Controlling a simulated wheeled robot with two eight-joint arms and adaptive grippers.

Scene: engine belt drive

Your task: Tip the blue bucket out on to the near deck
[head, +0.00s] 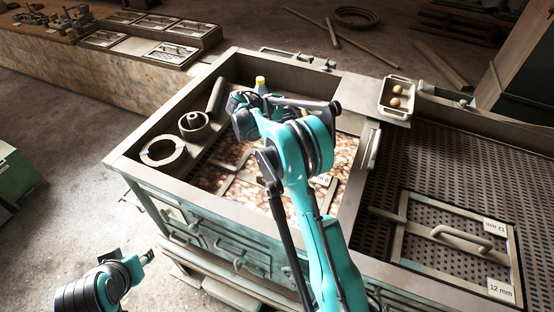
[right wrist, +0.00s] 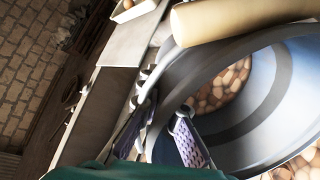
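In the right wrist view the blue bucket (right wrist: 262,108) fills the right side as a wide blue-grey curved rim and wall, with brown pebbles visible through its mouth. My right gripper (right wrist: 167,112) is at the bucket's edge, its two fingers apart with part of the wall between them; I cannot tell whether they press on it. In the head view my right arm hides most of the bucket. A pebble-covered deck (head: 226,152) lies under that arm in a framed bay. My left gripper (head: 146,258) is low at the left, away from the bench, and its fingers are unclear.
A perforated deck (head: 388,205) at the right carries a framed screen with a handle (head: 462,239). A ring (head: 163,152), a round cup (head: 195,124) and a yellow-topped item (head: 261,84) are in the bay. A small tray (head: 385,108) holds round brown things.

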